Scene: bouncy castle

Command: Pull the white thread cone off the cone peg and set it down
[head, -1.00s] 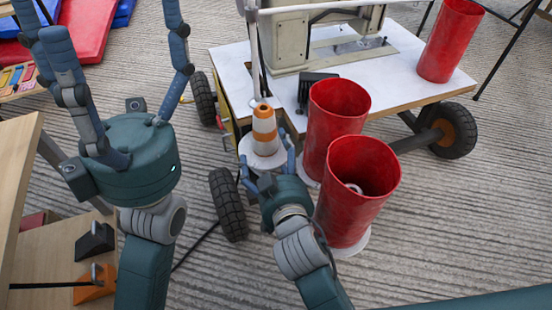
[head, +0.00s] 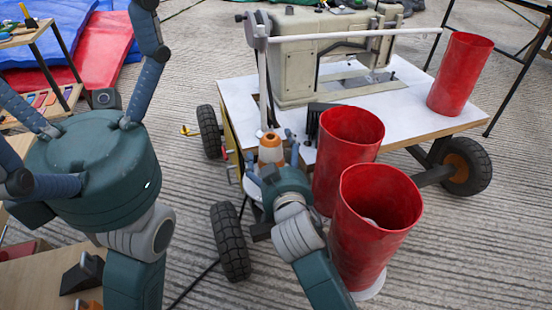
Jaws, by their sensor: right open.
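An orange-and-white banded cone (head: 270,149) stands upright beside the left edge of the sewing table. No plain white cone is clear in view. My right gripper (head: 271,156) is open, with fingers on the left and right sides of the banded cone. It hides the cone's lower part, and I cannot tell whether the fingers touch it. The peg is hidden. My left gripper (head: 88,95) is open and empty at the left, its fingers spread wide and partly out of frame.
Two red cylinders (head: 348,150) (head: 372,235) stand close to the right of my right gripper. Another red cylinder (head: 460,75) stands on the white tabletop (head: 420,98), which carries a sewing machine (head: 300,65). Black wheels (head: 230,240) stand beside it. Ridged floor lies clear at the lower right.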

